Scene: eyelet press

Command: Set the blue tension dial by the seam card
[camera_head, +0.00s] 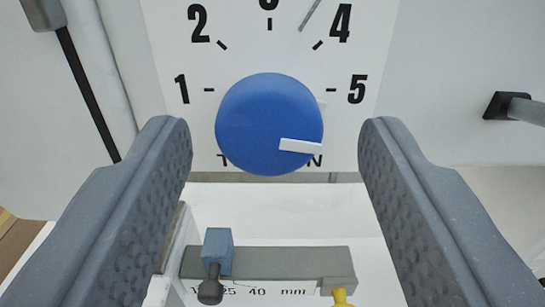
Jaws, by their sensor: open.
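The blue tension dial (262,122) is a round knob on a white scale plate (225,65) numbered 1 to 5. Its white pointer lies to the right and slightly downward, a little below the tick for 5. A grey line mark stands on the plate between 3 and 4. Letters under the dial are mostly hidden by it; a T and an N show. My gripper (277,145) is open, one finger on each side of the dial, with a gap on both sides. The seam card is not recognisable in view.
Below the dial is a grey bar (300,262) with a blue slider block (217,250), a dark knob (210,288) and a scale reading 25, 40 and mm. A yellow part (342,298) sits at its right. A dark-ended rod (508,106) juts in at right.

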